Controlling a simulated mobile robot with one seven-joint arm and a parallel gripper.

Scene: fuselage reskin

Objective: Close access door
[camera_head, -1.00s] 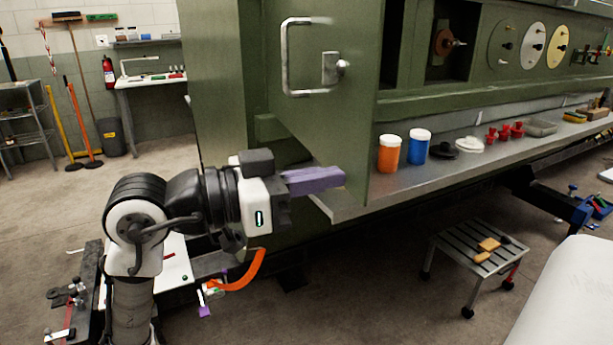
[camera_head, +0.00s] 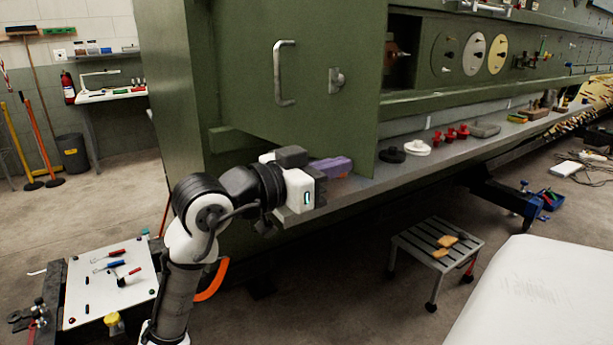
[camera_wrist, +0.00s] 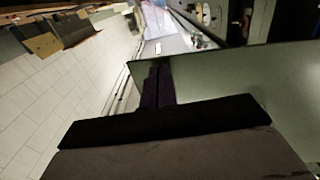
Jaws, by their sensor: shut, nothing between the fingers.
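The access door (camera_head: 310,95) is a green panel with a silver bar handle (camera_head: 284,73) and a small latch knob (camera_head: 337,80). It stands open, its right edge out in front of the green fuselage structure (camera_head: 455,85). My gripper (camera_head: 335,166) is shut and empty, its purple fingers low by the door's lower edge. In the wrist view the dark fingers (camera_wrist: 157,88) lie beside the left end of the pale green door panel (camera_wrist: 225,90). I cannot tell whether they touch it.
A grey ledge (camera_head: 440,165) runs along the structure, with a black disc (camera_head: 392,155), a white lid (camera_head: 417,148) and red parts (camera_head: 450,135). A step stool (camera_head: 437,250) stands below. A white tool board (camera_head: 112,285) is at left. Floor between is clear.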

